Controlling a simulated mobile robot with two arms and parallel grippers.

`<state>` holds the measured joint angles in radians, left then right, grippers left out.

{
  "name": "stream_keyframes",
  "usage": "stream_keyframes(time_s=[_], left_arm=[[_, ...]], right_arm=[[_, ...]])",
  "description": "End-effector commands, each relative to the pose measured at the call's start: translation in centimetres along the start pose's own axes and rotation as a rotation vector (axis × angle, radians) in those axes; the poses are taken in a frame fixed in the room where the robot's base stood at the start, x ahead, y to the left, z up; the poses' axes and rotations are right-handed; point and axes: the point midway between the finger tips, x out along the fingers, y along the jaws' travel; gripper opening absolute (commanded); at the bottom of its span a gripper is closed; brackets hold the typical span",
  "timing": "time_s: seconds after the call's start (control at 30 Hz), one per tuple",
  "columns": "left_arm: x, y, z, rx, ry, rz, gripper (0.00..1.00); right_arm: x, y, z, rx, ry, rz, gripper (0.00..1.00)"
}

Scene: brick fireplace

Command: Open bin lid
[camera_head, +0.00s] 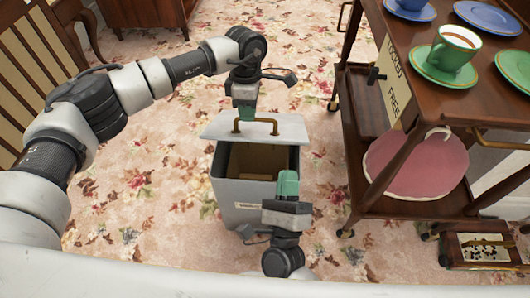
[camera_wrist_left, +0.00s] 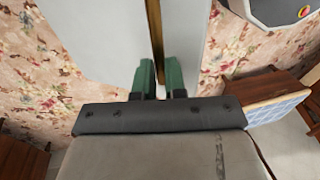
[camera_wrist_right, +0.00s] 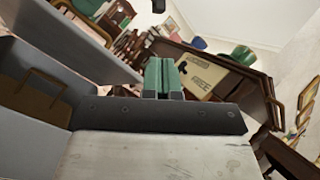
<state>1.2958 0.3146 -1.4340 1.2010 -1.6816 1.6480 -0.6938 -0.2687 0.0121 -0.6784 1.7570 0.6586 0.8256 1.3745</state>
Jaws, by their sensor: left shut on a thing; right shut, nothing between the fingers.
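The bin (camera_head: 240,193) is a grey box on the floral carpet in the middle of the head view. Its opening shows at the top and its inside looks tan. The pale lid (camera_head: 283,133) sits over the far side of the opening, with a brass handle (camera_head: 273,128) on top. My left gripper (camera_head: 244,118) is shut on the handle; the left wrist view shows the brass bar between its green fingers (camera_wrist_left: 160,75). My right gripper (camera_head: 287,181) is shut and empty at the near right rim of the bin. Its green fingers show in the right wrist view (camera_wrist_right: 161,76).
A wooden trolley (camera_head: 352,150) with cups, plates and a pink round item (camera_head: 418,165) stands close on the right. A wooden chair (camera_head: 32,52) is at the upper left. A small crate (camera_head: 484,249) lies at the lower right. Carpet is clear left of the bin.

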Motion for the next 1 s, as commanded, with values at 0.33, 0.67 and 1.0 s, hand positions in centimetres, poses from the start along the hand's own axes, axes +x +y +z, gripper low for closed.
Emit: stream_keyframes(time_s=[0.33,0.67,1.0], left_arm=[[0.1,0.1,0.0,-0.001,0.0,0.002,0.0],[0.1,0.1,0.0,-0.001,0.0,0.002,0.0],[0.1,0.1,0.0,-0.002,0.0,0.003,0.0]], right_arm=[[-6.2,8.5,-1.5,0.682,0.232,0.101,0.0],[-4.9,9.9,-2.2,0.78,0.272,0.1,0.0],[2.0,11.3,-3.6,0.778,0.27,0.101,0.0]])
